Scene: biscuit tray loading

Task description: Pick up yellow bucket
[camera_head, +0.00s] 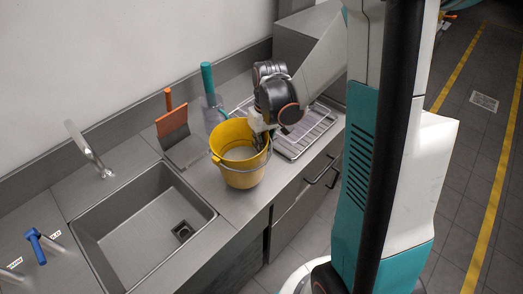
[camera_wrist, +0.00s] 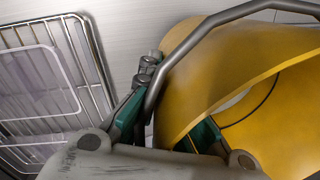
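The yellow bucket (camera_head: 240,172) stands upright on the grey counter to the right of the sink, with its thin metal handle low around its side. My gripper (camera_head: 262,130) is at the bucket's right rim in the head view. In the wrist view the yellow bucket (camera_wrist: 270,100) fills the right side, and its grey handle (camera_wrist: 215,22) arches across the top. My gripper's two teal-padded fingers (camera_wrist: 165,132) are spread apart at the rim, one beside the handle's end and one by the yellow wall. Firm contact cannot be made out.
A wire rack (camera_head: 310,135) lies right of the bucket and shows in the wrist view (camera_wrist: 75,30). An orange-handled scraper (camera_head: 172,122) and a teal-handled tool (camera_head: 207,82) stand behind. The sink (camera_head: 140,225) with its tap (camera_head: 88,150) is at left.

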